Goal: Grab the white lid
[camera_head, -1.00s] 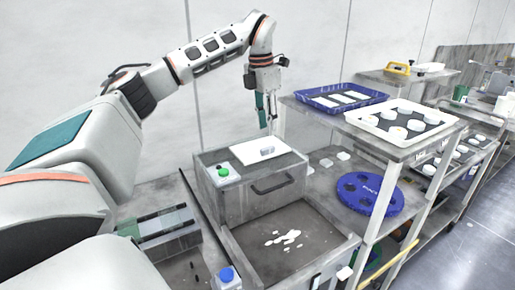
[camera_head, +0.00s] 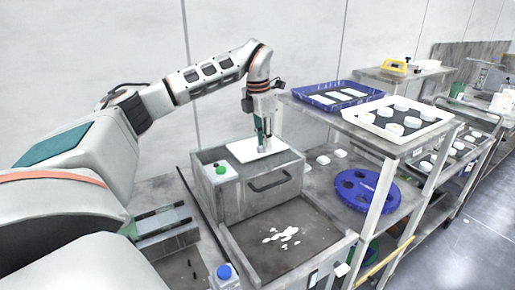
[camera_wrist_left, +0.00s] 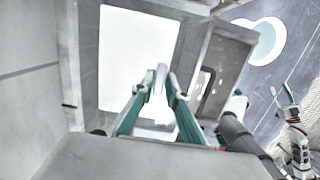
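A small knob (camera_wrist_left: 161,76) stands up from the lid. My left gripper (camera_head: 264,148) points down at the lid, with its fingertips one on each side of the knob. Its teal fingers are apart, with the knob between the tips; firm contact is not clear. In the left wrist view, my right gripper (camera_wrist_left: 282,92) shows at the far right with its fingertips apart and empty.
A shelf to the right bears a blue tray (camera_head: 310,97), a white tray (camera_head: 362,124) of round pieces and a blue disc (camera_head: 349,200). A sink-like basin lies in front.

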